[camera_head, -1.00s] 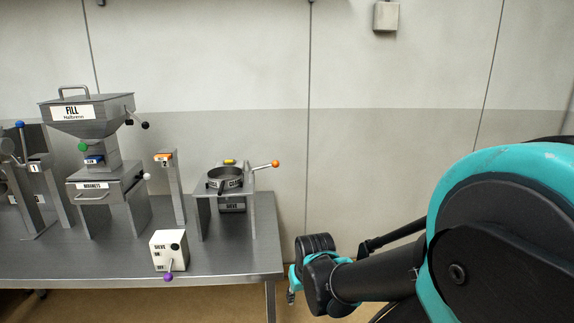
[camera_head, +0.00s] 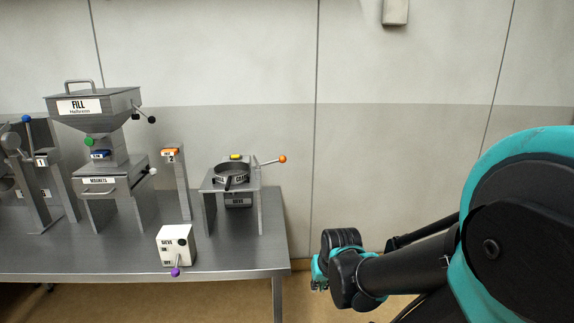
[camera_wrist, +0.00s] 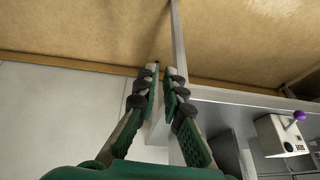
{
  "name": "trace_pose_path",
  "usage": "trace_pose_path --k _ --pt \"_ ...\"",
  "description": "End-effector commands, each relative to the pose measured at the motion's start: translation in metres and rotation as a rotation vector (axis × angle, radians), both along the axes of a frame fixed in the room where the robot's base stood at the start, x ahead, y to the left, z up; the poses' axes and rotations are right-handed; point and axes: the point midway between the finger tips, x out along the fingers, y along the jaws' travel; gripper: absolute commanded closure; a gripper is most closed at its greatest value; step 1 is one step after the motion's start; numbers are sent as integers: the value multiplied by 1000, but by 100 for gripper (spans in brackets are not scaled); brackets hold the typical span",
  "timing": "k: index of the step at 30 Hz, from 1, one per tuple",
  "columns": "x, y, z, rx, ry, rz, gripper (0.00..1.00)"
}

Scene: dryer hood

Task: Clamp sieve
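The sieve (camera_head: 231,172) is a round grey ring on a metal stand at the right part of the bench in the head view. A lever with an orange ball (camera_head: 282,159) sticks out to its right, and a dark handle (camera_head: 228,183) is at its front. A yellow part (camera_head: 236,157) is at its back. My gripper (camera_wrist: 161,72) is open and empty in the wrist view, with a narrow gap between its fingertips. In the head view my wrist is right of the bench, apart from the sieve; the fingers are barely visible there.
A white SIEVE switch box (camera_head: 176,245) with a purple knob (camera_head: 175,272) stands at the bench's front; it shows in the wrist view (camera_wrist: 278,136). The FILL hopper (camera_head: 95,108) and post 2 (camera_head: 175,180) stand left. The bench edge (camera_wrist: 240,98) is near my fingers.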

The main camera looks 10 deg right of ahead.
Motion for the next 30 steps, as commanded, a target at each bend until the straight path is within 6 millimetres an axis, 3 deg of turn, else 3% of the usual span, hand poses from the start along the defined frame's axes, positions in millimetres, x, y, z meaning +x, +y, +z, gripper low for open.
trace_pose_path --k 9,15,22,30 --pt "113 54 46 444 -244 -312 100" --pt "182 74 84 802 -360 -551 100" --pt "249 76 123 1244 -440 -827 100" --pt "307 48 146 1772 -466 -1146 100"
